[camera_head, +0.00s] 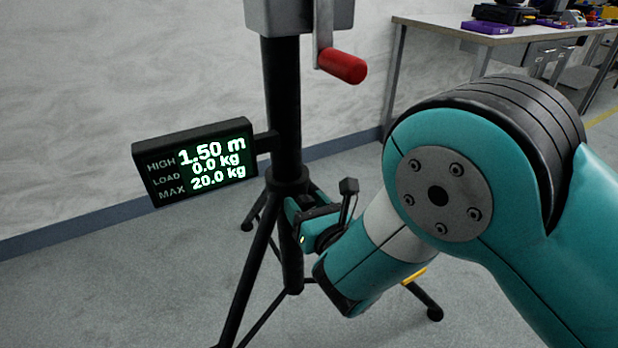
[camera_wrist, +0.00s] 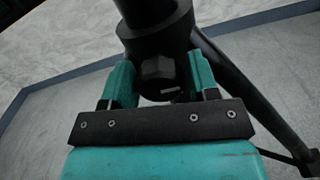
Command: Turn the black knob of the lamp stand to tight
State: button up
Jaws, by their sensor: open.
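The lamp stand is a black pole (camera_head: 283,95) on spread tripod legs. In the wrist view its black knob (camera_wrist: 158,72) sits on the collar, with a short white mark on its lower edge. My gripper (camera_wrist: 161,78) is open, with one teal finger on each side of the knob. The left finger is very close to the knob; a small gap shows at the right. Whether either finger touches it I cannot tell. In the head view my gripper (camera_head: 298,212) is at the collar, and the knob is hidden behind it.
A display (camera_head: 195,162) on the pole reads high 1.50 m, load 0.0 kg, max 20.0 kg. A red crank handle (camera_head: 342,66) hangs above my gripper. Tripod legs (camera_head: 245,275) spread below. A workbench (camera_head: 440,26) with tools stands at the back right, along the wall.

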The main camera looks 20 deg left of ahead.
jog(key=shift+w+a+p, duration=0.45)
jog(key=shift+a+p, duration=0.1)
jog(key=shift+p, duration=0.4)
jog(key=c, duration=0.6)
jog(key=shift+c, duration=0.2)
jog(key=shift+m, duration=0.3)
